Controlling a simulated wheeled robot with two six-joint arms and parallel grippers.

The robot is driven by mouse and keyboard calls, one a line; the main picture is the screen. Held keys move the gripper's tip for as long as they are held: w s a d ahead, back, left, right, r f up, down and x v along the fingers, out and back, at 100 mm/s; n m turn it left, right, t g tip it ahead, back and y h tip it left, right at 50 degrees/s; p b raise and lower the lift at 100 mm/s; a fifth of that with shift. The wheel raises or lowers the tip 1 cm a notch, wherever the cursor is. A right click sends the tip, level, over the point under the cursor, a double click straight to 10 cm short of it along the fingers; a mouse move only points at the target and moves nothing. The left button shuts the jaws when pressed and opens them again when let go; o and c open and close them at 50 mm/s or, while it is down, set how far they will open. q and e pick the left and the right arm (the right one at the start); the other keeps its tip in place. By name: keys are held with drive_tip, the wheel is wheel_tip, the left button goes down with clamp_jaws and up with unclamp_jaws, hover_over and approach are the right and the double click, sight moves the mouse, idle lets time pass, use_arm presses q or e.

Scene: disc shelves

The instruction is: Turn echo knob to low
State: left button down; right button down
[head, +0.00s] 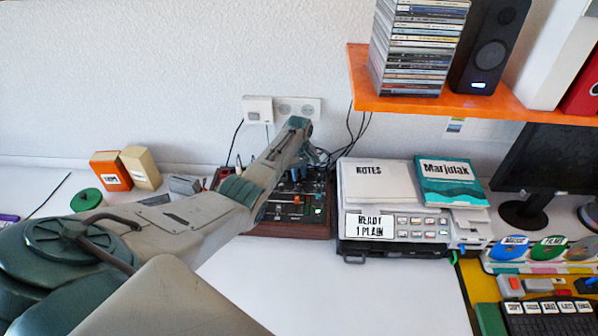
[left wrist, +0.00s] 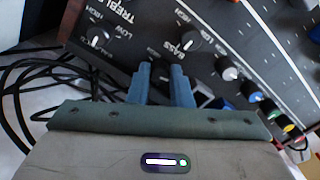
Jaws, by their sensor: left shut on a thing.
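The mixer (head: 290,228), a dark panel in a wooden case, stands against the wall in the head view. In the left wrist view its panel (left wrist: 260,50) fills the upper part, with TREBLE and BASS labels. A black knob (left wrist: 98,39) with LOW and HIGH marks is at left, and the BASS knob (left wrist: 190,40) is right of centre. My left gripper (left wrist: 160,72) is down at the panel between and below these, shut on a small dark knob mostly hidden by the fingers. I cannot read an echo label. My right gripper is not in view.
Black cables (left wrist: 35,85) lie beside the mixer. A grey machine (head: 395,226) with notes and a book stands to its right. Orange and cream boxes (head: 110,171) are at left. An orange shelf (head: 430,105) overhangs at upper right. The front of the table is clear.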

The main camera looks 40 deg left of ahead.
sight(299, 175)
use_arm(q)
drive_tip(key=shift+w+r, duration=0.1)
idle(0.3)
drive_tip(key=c, duration=1.6)
unclamp_jaws()
wheel_tip(299, 175, up, 11)
drive_tip(key=shift+f+b, duration=0.15)
drive_tip(key=shift+b, duration=0.65)
drive_tip(key=shift+f, duration=0.1)
